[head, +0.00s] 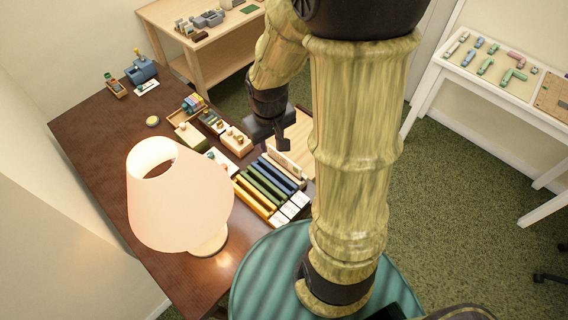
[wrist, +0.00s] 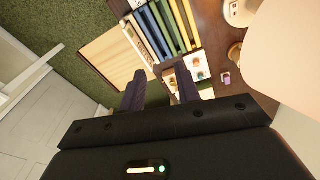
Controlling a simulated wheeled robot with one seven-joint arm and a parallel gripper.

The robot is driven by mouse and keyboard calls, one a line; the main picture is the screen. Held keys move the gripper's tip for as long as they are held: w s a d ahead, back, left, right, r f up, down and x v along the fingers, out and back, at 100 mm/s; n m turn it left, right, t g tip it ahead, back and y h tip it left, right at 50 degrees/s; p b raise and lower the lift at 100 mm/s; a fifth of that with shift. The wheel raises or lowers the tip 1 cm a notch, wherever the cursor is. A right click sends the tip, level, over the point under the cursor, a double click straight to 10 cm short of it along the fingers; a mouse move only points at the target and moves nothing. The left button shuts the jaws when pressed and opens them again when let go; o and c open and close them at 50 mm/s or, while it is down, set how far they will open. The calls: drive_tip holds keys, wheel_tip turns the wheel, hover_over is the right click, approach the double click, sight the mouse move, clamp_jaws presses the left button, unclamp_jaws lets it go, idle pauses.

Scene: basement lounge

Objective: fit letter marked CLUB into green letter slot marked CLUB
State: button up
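A wooden rack of long coloured slots (head: 247,205) sits at the dark table's near right edge, with blue, green and yellow strips. A green slot (head: 262,186) lies between the blue and yellow ones; it also shows in the wrist view (wrist: 168,27). White cards (head: 290,210) lie at the rack's near end. A pale upright piece with small marks (head: 287,165) stands along its right side. I cannot read CLUB on anything, so the letter is not identified. My gripper (head: 283,147) hangs above the rack's far end. In the wrist view, its fingers (wrist: 160,90) are apart, apparently with nothing between.
A pink-shaded lamp (head: 180,205) stands left of the rack. Small wooden items (head: 236,142) and a tray of coloured pieces (head: 193,104) lie farther back. A pale wooden board (wrist: 112,57) lies beside the rack. A white table (head: 462,85) with pipe pieces stands right.

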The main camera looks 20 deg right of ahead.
drive_tip(key=w+d+f+n+g, duration=0.1)
drive_tip(key=w+d+f+n, duration=0.1)
drive_tip(key=w+d+f, duration=0.3)
drive_tip(key=w+d+p, duration=0.1)
drive_tip(key=w+d, duration=0.1)
drive_tip(key=w, duration=0.1)
drive_tip(key=shift+w+d+f+n+g, duration=0.3)
drive_tip(key=shift+w+d, duration=0.05)
drive_tip(key=shift+w, duration=0.05)
approach(284, 156)
wheel_tip(284, 156, down, 6)
drive_tip(key=shift+w+d, duration=0.3)
drive_tip(key=shift+w, duration=0.15)
drive_tip(key=shift+s+a+f+p, duration=0.1)
drive_tip(key=shift+s+f+p, duration=0.1)
drive_tip(key=shift+f, duration=0.7)
drive_tip(key=shift+s+f+p, duration=0.1)
drive_tip(key=shift+f+p, duration=0.05)
drive_tip(key=shift+f, duration=0.7)
drive_tip(key=shift+s+a+f+p, duration=0.1)
drive_tip(key=shift+s+f+p, duration=0.1)
drive_tip(key=shift+f, duration=0.7)
